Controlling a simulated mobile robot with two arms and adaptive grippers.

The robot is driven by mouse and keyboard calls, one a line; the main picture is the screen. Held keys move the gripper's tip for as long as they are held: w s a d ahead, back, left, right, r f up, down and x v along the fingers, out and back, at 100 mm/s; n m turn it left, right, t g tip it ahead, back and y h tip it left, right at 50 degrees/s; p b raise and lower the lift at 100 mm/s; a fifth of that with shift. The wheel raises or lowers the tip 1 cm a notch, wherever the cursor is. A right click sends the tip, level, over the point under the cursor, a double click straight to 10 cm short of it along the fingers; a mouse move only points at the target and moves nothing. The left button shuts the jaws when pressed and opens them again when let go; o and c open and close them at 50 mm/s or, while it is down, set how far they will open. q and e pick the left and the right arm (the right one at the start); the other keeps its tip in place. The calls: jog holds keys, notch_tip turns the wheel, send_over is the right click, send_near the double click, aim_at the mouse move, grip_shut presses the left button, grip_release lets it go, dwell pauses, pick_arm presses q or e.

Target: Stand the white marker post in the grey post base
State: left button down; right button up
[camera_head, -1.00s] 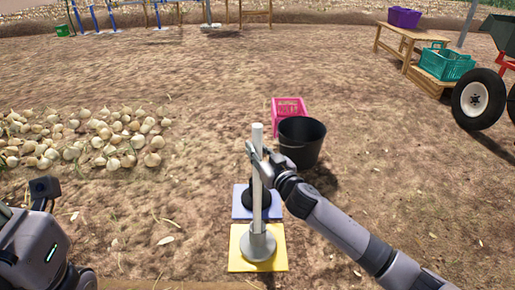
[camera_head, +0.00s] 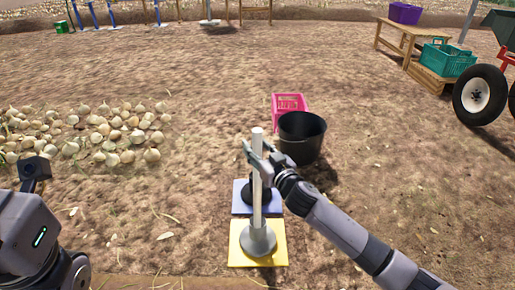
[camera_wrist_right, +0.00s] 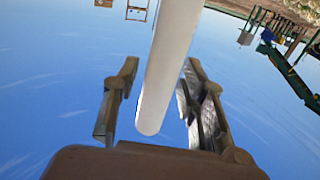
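The white marker post (camera_head: 257,190) stands about upright, its lower end at the grey post base (camera_head: 258,240) on a yellow mat (camera_head: 237,256). How deep it sits in the base cannot be seen. My right gripper (camera_head: 257,150) is around the upper part of the post. In the right wrist view the post's end (camera_wrist_right: 152,122) lies between the two fingers (camera_wrist_right: 155,108), with gaps on both sides, so the gripper is open. My left gripper (camera_head: 38,180) is at the left edge, only partly in view, its fingers hard to make out.
Behind the yellow mat is a blue mat (camera_head: 240,205) with a dark base (camera_head: 261,190). A black bucket (camera_head: 301,137) and pink crate (camera_head: 290,101) stand close behind my right gripper. Onions (camera_head: 90,135) lie at left.

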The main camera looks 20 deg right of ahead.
jog(key=shift+o, duration=0.5)
jog(key=shift+f, duration=0.15)
jog(key=shift+s, duration=0.15)
jog(key=s+d, duration=0.2)
jog(key=s, duration=0.9)
jog(key=shift+s+d, duration=0.15)
jog(key=shift+s, duration=0.1)
